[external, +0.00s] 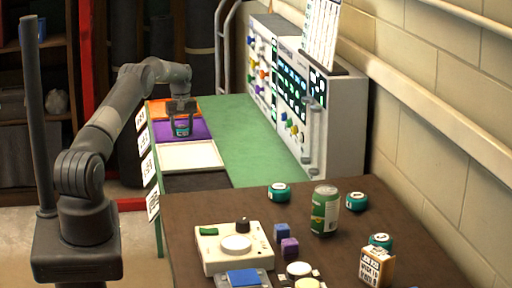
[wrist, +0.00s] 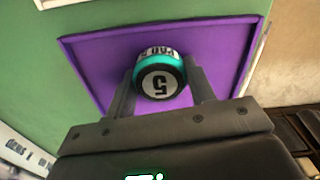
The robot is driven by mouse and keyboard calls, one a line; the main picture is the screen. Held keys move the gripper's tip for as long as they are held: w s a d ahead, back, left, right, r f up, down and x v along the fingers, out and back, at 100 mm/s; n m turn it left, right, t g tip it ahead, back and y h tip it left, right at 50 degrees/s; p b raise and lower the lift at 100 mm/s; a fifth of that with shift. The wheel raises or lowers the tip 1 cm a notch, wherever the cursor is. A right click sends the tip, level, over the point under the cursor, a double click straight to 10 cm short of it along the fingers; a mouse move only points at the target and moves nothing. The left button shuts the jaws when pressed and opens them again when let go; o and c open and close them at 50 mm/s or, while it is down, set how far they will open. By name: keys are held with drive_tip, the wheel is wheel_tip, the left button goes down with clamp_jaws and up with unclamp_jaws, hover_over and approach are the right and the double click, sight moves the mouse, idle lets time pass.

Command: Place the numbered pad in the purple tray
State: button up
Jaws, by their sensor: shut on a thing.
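The numbered pad (wrist: 160,80) is a short teal and black cylinder with a white top marked 5. My gripper (wrist: 162,92) is shut on it, one finger on each side. In the external view my gripper (external: 182,126) points down with the pad (external: 182,130) between its fingers. The purple tray (external: 200,125) lies under and around the pad in the picture; its purple floor (wrist: 100,62) fills much of the wrist view. I cannot tell whether the pad touches the tray floor.
An orange tray (external: 185,104) lies behind the purple one and a white tray (external: 190,155) in front, on the green bench (external: 240,140). A control panel (external: 335,110) stands right. The brown table (external: 190,212) holds a green can (external: 325,210), other teal pads (external: 279,192) and a white device (external: 235,247).

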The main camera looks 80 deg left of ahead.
sight(182, 127)
drive_tip(key=shift+f, duration=0.1)
drive_tip(key=o, duration=0.9)
drive_tip(key=shift+o, duration=0.2)
wheel_tip(182, 127, up, 12)
drive_tip(key=shift+w+r, duration=0.1)
drive_tip(key=shift+r, duration=0.1)
